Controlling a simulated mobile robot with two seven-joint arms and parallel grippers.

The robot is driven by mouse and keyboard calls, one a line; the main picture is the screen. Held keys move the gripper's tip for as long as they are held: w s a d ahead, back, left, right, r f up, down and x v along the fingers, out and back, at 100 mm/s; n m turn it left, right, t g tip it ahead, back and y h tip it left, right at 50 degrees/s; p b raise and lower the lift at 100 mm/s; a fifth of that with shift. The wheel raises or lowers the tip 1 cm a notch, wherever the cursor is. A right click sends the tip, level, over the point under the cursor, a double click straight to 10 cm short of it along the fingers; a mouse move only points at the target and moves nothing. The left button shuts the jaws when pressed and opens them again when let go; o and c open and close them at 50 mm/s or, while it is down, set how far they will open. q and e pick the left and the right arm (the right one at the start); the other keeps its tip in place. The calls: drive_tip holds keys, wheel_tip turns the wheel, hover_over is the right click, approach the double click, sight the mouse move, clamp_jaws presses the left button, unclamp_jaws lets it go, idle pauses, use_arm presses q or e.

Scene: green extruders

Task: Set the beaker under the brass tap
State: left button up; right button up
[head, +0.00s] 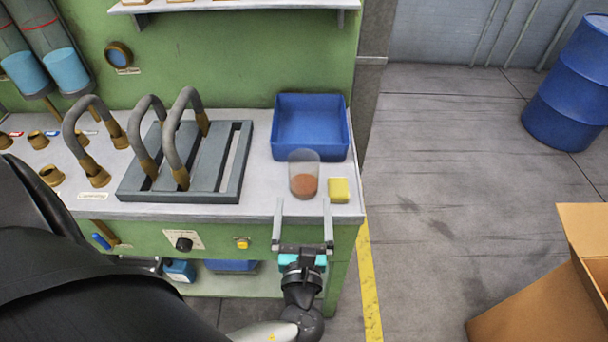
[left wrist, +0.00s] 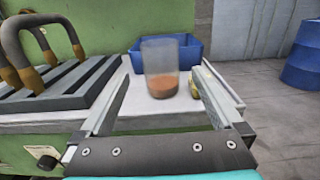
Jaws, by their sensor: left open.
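The beaker (head: 304,173) is a clear cup with reddish-brown contents. It stands upright on the pale bench top, in front of a blue bin. It also shows in the left wrist view (left wrist: 161,68), between the fingers in the picture but beyond their tips. My left gripper (head: 303,206) is open and empty at the bench's front edge, its fingers pointing toward the beaker without visibly touching it. Several brass-coloured fittings, such as one at a pipe end (head: 97,178), show on the left; I cannot tell which is the tap. My right gripper is not in view.
A yellow block (head: 338,190) sits close to the right of the beaker. The blue bin (head: 311,152) stands behind. A slatted grey rack (head: 231,165) with bent pipes lies to the left. A bare strip of bench lies between rack and beaker.

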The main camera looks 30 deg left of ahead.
sight(304, 157)
use_arm(q)
drive_tip(key=x, duration=1.4)
drive_tip(key=shift+w+a+f, duration=0.15)
drive_tip(key=shift+w+a, duration=0.05)
drive_tip(key=c, duration=1.4)
